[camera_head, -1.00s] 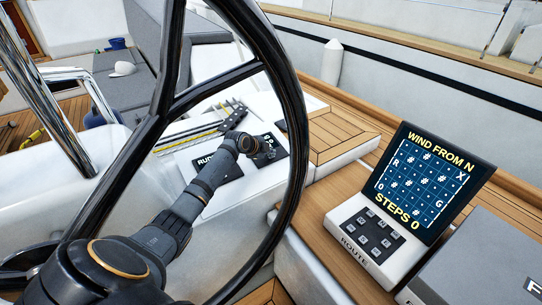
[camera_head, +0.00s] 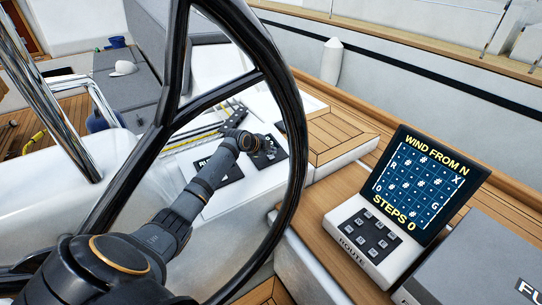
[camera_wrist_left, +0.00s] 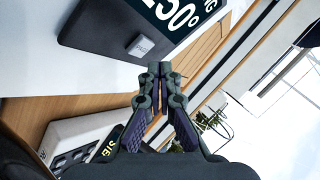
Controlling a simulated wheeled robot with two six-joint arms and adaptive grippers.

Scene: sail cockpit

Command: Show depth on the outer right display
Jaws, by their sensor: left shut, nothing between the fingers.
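My left arm reaches up through the dark steering wheel in the head view, and its gripper (camera_head: 262,146) is small and dark against the console's black panels. In the left wrist view the gripper (camera_wrist_left: 160,72) is shut and empty. I cannot tell whether this is the outer right display. My right gripper is not in view.
The steering wheel rim (camera_head: 296,130) surrounds the reaching arm. A route device (camera_head: 375,240) with a lit grid screen stands at right, beside a grey box (camera_head: 475,262). A wooden deck (camera_head: 345,135) lies beyond.

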